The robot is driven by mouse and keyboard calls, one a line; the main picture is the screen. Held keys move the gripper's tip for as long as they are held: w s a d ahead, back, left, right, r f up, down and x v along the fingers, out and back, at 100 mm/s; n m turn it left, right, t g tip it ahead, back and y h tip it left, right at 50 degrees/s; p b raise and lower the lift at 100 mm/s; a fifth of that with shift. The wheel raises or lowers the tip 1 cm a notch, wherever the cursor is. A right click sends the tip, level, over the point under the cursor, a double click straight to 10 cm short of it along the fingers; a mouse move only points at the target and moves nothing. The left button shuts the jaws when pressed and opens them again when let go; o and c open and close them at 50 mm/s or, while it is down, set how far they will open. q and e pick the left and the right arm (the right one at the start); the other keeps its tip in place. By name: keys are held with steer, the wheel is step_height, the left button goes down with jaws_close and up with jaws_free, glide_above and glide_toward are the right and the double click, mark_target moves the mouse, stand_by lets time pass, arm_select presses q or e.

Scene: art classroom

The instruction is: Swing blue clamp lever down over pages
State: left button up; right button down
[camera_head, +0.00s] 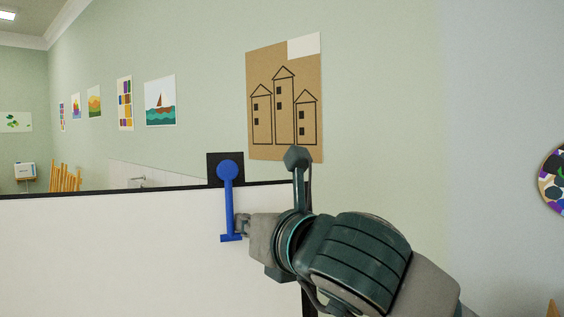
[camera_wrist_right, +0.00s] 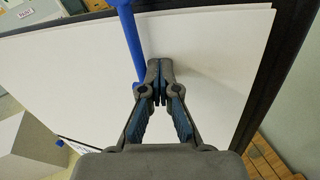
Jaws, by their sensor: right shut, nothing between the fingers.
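The blue clamp lever (camera_head: 229,205) hangs straight down from its round pivot on a black plate (camera_head: 213,168), over the white pages (camera_head: 110,245). A short blue crossbar is at its lower end. My right gripper (camera_head: 240,224) is beside the lever's lower part, on its right. In the right wrist view the gripper (camera_wrist_right: 158,90) is shut and empty, with the blue lever (camera_wrist_right: 131,38) just left of its fingertips. I cannot tell whether they touch. The pages (camera_wrist_right: 205,45) lie behind. My left gripper is not in view.
A black edge (camera_head: 90,192) runs along the top of the white pages. A brown drawing of houses (camera_head: 284,100) hangs on the green wall behind. A palette (camera_head: 555,178) is at the far right. The space above the pages at left is clear.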

steer(key=s, duration=0.1)
steer(key=s+b, duration=0.1)
steer(key=s, duration=0.2)
steer(key=shift+d+r, duration=0.4)
steer(key=v, duration=0.1)
steer(key=b+v, duration=0.1)
steer(key=v, duration=0.2)
steer(key=shift+s+a+r, duration=0.2)
steer(key=shift+s+a, duration=0.05)
steer(key=shift+s, duration=0.25)
